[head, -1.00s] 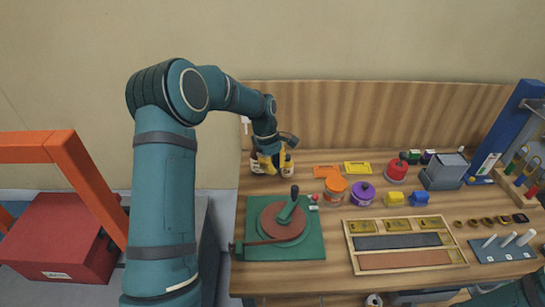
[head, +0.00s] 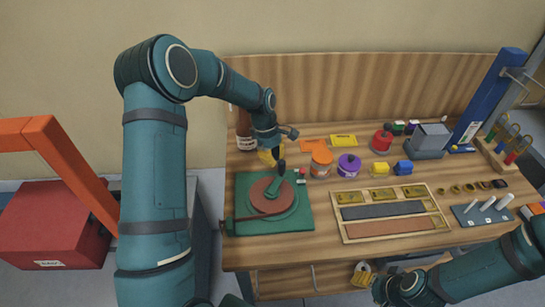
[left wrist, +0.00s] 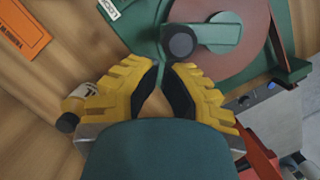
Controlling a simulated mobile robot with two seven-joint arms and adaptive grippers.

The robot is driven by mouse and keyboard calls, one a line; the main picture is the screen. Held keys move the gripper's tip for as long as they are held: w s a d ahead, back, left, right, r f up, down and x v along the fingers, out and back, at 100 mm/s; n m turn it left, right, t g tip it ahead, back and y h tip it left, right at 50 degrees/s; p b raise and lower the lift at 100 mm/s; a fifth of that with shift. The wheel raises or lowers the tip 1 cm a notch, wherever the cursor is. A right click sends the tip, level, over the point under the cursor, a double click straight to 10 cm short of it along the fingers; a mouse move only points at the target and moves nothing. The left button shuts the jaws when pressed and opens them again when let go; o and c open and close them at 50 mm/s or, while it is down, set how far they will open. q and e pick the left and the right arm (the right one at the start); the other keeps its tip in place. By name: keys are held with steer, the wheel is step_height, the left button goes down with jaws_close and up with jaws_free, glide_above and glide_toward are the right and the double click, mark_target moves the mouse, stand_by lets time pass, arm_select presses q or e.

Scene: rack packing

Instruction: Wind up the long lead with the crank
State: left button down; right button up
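The crank (head: 272,189) is a green arm with a dark upright knob, on a reddish-brown disc (head: 265,203) on a green base (head: 302,217). A thin reddish lead (head: 250,216) runs across the front of the base to its left edge. My left gripper (head: 273,156), with yellow fingers, is just behind the knob. In the left wrist view the crank knob (left wrist: 180,42) lies just past the fingertips (left wrist: 161,66). The fingers are parted with nothing between them; contact with the knob cannot be told. My right arm enters at lower right; its gripper is not visible.
A brown bottle (head: 244,130) stands behind the base, close to my left gripper. Orange (head: 321,162) and purple (head: 349,164) tubs stand right of it. A divided wooden tray (head: 340,229) is to the right. A blue post (head: 485,100) rises at far right.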

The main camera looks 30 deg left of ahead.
arm_select(q)
steer(key=shift+w+d+m, duration=0.1)
steer(key=shift+d+m, duration=0.6)
steer(key=shift+d, duration=0.15)
